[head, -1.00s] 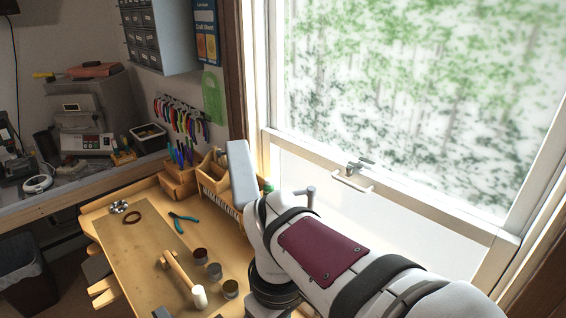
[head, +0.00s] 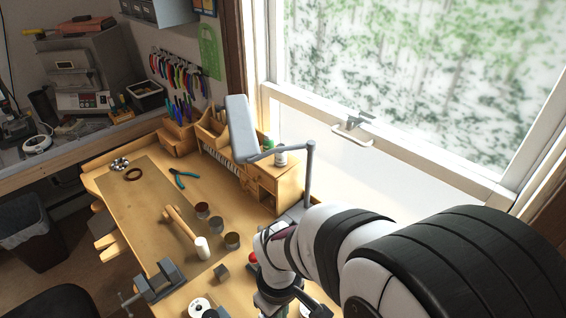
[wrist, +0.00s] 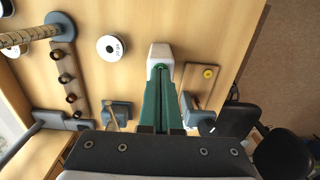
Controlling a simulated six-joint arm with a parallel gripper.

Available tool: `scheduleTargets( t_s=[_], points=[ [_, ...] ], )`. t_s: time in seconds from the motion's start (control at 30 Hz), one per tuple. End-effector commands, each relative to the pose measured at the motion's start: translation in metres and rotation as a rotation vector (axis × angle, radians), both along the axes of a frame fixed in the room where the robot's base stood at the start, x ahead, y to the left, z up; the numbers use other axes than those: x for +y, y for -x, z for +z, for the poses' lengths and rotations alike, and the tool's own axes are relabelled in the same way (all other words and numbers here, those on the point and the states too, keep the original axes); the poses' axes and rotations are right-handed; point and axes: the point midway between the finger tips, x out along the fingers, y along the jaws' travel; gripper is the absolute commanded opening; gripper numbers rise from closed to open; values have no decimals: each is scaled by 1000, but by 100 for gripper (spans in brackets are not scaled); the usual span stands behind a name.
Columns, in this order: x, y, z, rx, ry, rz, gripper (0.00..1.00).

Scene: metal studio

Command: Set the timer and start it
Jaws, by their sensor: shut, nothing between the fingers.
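My gripper (wrist: 160,72) points down over the wooden bench in the wrist view. Its green fingers are together with nothing between them. A pale, whitish piece shows right at their tips; I cannot tell whether it belongs to the fingers. A white round disc with a dark centre and small dark marks (wrist: 110,47) lies left of the fingertips, apart from them. A similar white disc (head: 200,306) shows at the bottom edge of the head view. I cannot tell whether either is the timer. In the head view my fingers are not clearly seen.
The workbench (head: 150,215) carries pliers (head: 183,179), a mallet (head: 182,221), small tins (head: 203,210) and a vise (head: 160,282). A lamp (head: 241,127) stands at its back. A boxy machine with a red display (head: 85,101) stands on the left counter.

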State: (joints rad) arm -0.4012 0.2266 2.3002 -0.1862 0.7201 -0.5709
Motion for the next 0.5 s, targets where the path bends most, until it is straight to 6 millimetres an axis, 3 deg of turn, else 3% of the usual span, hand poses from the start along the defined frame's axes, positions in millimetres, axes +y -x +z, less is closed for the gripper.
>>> scheduleTargets(
  t_s=[0.37,0.5],
  points=[
    [0,0,-3,0,0,-1,0],
    [0,1,-16,4,1,-1,0]
  ],
)
